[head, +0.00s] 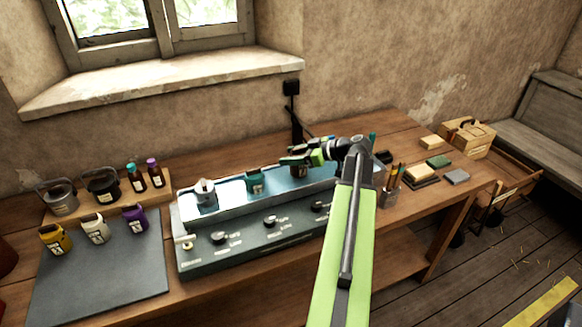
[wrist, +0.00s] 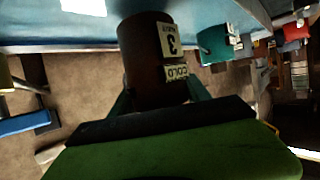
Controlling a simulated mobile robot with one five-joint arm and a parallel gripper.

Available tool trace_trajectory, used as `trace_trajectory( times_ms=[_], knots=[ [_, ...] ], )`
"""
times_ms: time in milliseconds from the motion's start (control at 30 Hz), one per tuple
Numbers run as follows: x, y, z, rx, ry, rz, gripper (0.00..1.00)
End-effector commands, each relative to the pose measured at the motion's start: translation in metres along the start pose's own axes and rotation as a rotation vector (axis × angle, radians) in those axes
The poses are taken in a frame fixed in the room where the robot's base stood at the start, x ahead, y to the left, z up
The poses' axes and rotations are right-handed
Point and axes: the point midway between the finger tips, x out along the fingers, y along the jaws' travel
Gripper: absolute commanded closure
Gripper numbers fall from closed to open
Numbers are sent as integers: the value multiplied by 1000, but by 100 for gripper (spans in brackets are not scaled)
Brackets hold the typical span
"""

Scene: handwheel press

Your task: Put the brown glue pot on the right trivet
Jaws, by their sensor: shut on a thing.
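The brown glue pot (wrist: 143,62) fills the upper middle of the wrist view, with pale labels reading "3" and "COLD". My gripper (wrist: 158,98) is shut on it. In the head view, the brown pot (head: 299,171) shows small and dark beneath my gripper (head: 298,157), at the right part of the long press-like unit's blue-grey top. I cannot tell whether the pot touches that top. My arm covers the unit's right end. I cannot make out the right trivet for sure; it may be hidden behind my arm.
Several pots and bottles stand around a dark mat (head: 103,282) at left. A pencil holder (head: 388,199) and several blocks lie right of my arm.

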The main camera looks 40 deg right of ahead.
Motion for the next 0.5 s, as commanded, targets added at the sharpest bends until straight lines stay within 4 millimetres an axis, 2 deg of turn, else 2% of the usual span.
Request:
trace_trajectory(
  times_ms=[33, 167, 500],
  knots=[
    [6, 0, 14, 0, 1, 0, 100],
    [14, 0, 33, 0, 1, 0, 100],
    [14, 0, 32, 0, 1, -1, 100]
  ],
)
